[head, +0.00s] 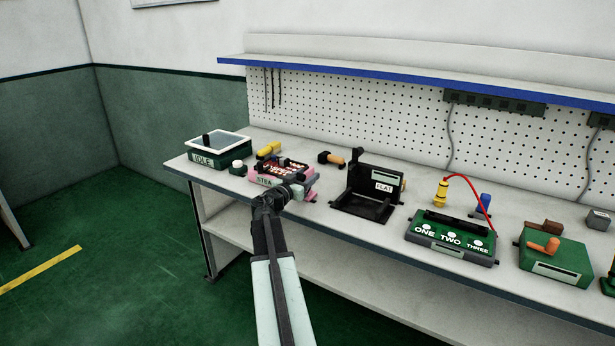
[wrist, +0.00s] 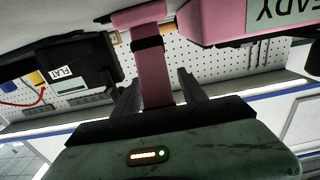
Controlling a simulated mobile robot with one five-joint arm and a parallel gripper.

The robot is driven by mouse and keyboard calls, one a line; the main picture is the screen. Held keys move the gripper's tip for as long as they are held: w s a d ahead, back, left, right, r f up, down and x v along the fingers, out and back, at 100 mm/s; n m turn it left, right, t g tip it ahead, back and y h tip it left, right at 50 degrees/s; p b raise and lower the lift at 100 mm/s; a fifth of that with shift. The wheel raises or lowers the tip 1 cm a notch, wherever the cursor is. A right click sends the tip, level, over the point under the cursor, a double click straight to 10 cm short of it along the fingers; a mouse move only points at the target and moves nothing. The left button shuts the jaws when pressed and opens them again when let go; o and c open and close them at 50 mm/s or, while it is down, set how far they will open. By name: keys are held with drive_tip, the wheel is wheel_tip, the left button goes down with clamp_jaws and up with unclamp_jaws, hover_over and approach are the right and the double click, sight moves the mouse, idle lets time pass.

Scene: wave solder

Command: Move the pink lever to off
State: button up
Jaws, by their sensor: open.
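The pink device (head: 256,172) sits on the bench, left of middle in the head view, with a label of which "STEA" shows. Its body also shows at the top right of the wrist view (wrist: 212,24), where the picture is upside down. The pink lever (wrist: 156,62), with a dark band across it, runs down between my fingers in the wrist view. My gripper (wrist: 158,80) is open, one finger on each side of the lever, with gaps visible. In the head view my gripper (head: 291,190) is at the device's front right and hides part of it.
The black open box (head: 375,187) labelled FLAT stands just right of the pink device. The green IDLE unit (head: 207,160) is to the left. The green ONE TWO THREE unit (head: 452,240) and another green box (head: 556,258) are further right. A blue-edged shelf (head: 400,79) runs above.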

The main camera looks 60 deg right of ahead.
clamp_jaws()
idle(1.2)
